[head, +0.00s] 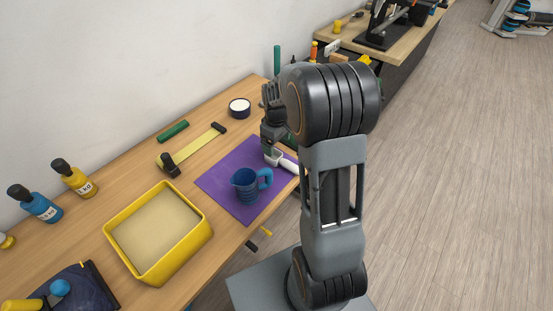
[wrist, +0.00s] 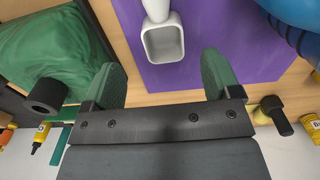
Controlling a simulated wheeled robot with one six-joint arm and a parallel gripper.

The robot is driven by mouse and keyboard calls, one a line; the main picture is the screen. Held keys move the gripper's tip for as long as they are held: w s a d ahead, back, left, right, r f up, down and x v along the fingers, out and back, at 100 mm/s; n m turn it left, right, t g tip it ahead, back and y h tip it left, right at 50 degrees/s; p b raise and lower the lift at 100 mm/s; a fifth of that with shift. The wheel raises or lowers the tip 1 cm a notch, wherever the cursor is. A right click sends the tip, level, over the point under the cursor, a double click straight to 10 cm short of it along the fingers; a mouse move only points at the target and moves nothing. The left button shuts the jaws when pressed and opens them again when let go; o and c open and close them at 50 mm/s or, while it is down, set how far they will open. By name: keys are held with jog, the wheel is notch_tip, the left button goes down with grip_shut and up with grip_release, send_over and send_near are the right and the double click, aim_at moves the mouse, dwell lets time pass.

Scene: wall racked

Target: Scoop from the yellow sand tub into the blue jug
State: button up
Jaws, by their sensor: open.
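The yellow sand tub (head: 207,237), filled with pale sand, stands at the front of the bench in the head view. The blue jug (head: 246,188) stands upright on a purple mat (head: 222,195), its handle towards the right. Part of the jug shows at the upper right of the wrist view (wrist: 298,12). A white scoop (head: 288,164) lies at the mat's right edge. In the wrist view the scoop's hollow bowl (wrist: 162,42) is just beyond my green fingertips, its handle running off the top. My gripper (wrist: 161,66) is open and empty, close over the scoop; my arm partly hides that area.
A yellow strip with black ends (head: 195,147), a green cylinder (head: 173,131) and a round dark-rimmed pot (head: 239,107) lie behind the mat. Blue (head: 38,206) and yellow (head: 76,178) bottles stand by the wall. In the wrist view a green bulky thing (wrist: 45,55) is at left.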

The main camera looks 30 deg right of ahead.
aim_at(276, 155)
jog(key=shift+a+f+p, duration=0.15)
jog(key=shift+f+p, duration=0.4)
jog(key=shift+f, duration=3.05)
jog(key=c, duration=1.1)
jog(key=shift+r, duration=0.15)
